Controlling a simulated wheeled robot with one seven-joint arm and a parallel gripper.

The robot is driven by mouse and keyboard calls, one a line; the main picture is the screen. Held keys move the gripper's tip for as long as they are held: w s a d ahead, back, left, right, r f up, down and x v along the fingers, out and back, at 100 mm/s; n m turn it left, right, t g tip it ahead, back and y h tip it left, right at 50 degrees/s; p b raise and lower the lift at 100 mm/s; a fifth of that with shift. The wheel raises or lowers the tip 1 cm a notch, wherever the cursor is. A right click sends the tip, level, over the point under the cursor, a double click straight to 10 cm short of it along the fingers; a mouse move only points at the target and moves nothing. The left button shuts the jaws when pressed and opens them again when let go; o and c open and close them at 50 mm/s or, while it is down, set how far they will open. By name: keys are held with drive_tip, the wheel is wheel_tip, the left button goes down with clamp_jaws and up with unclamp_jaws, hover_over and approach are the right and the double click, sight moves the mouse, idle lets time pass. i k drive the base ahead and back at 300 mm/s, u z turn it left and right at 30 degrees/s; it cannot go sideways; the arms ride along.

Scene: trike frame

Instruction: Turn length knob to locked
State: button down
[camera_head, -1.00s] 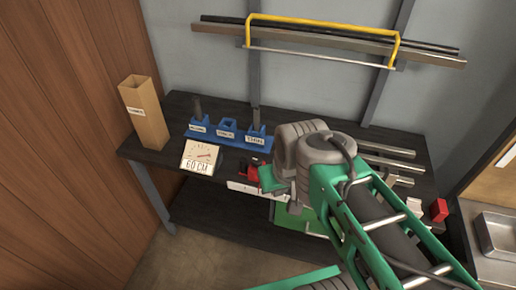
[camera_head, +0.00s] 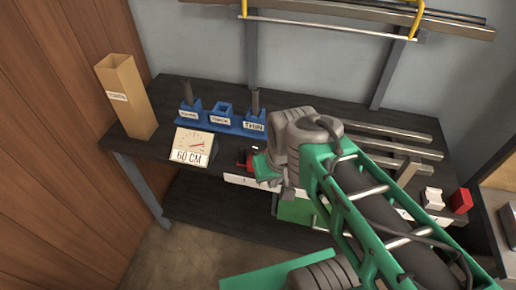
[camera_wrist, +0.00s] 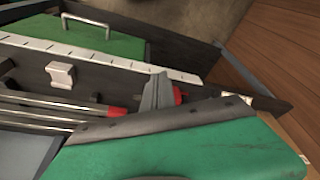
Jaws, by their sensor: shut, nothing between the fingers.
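A small red part (camera_head: 244,157), perhaps the length knob, sits at the bench's front edge, left of my arm's green end. In the wrist view a red part (camera_wrist: 180,96) shows right behind my gripper (camera_wrist: 158,82). The grey fingers are shut and empty. They look close to this red part, but I cannot tell whether they touch it. They cover some of it, so its turn position is not readable. A white ruler strip (camera_wrist: 100,57) runs along the bench edge. In the head view the fingertips are hidden by my arm.
A dial card marked 60 CM (camera_head: 192,147) stands left on the dark bench (camera_head: 160,100). Blue labelled holders (camera_head: 221,120) and a tall cardboard box (camera_head: 126,95) are behind it. Metal bars (camera_head: 400,140) and a red block (camera_head: 461,201) lie to the right.

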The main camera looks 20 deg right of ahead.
sight(256, 149)
drive_tip(key=z, duration=0.05)
drive_tip(key=k, duration=1)
drive_tip(key=u, duration=0.9)
drive_tip(key=i, duration=1.6)
drive_tip(key=z, duration=0.7)
